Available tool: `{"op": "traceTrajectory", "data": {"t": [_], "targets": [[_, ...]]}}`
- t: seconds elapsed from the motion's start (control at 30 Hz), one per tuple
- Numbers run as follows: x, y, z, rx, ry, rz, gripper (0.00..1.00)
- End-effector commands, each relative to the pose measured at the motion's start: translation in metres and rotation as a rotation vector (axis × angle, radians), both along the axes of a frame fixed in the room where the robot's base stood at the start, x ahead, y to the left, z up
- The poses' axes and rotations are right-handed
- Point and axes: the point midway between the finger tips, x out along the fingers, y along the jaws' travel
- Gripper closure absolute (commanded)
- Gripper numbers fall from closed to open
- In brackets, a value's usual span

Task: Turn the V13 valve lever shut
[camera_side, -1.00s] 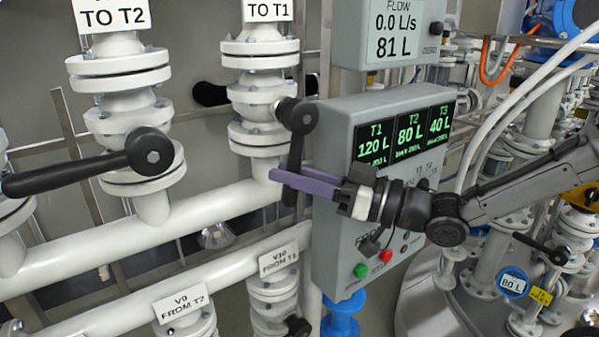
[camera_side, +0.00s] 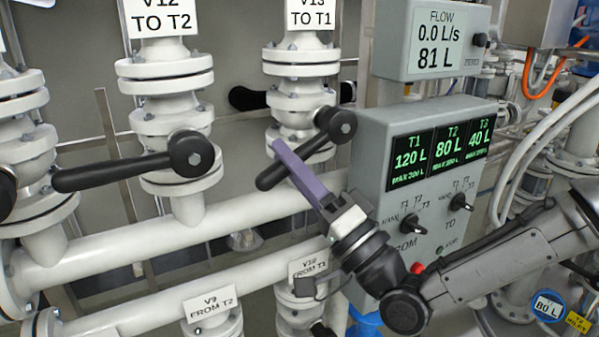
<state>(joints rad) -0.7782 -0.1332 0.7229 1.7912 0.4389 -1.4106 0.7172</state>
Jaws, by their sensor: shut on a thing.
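The V13 valve lever (camera_side: 268,179) is a black handle on the white V13 valve (camera_side: 300,103), under the sign "V13 TO T1" (camera_side: 310,16). It slants down to the left from its round hub (camera_side: 341,123). My gripper (camera_side: 292,158) has purple fingers that cross the lever around its middle. The fingers are shut on the lever and hide part of it. The near finger hides the far one.
The V12 lever (camera_side: 112,172) points left, beside V13. A grey control panel (camera_side: 368,156) stands close to the right, with a flow display box (camera_side: 407,67) above it. White pipes (camera_side: 190,240) run below the levers.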

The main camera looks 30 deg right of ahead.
Motion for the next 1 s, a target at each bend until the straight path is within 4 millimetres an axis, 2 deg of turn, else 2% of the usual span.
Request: {"op": "traceTrajectory", "data": {"t": [0.03, 0.1, 0.5, 1.0], "targets": [[-0.002, 0.006, 0.009, 0.051, -0.012, 0.013, 1.0], [-0.002, 0.008, 0.014, 0.112, -0.012, 0.013, 1.0], [-0.002, 0.011, 0.038, 0.375, -0.014, 0.012, 1.0], [-0.002, 0.009, 0.047, 0.46, -0.016, 0.01, 1.0]]}}
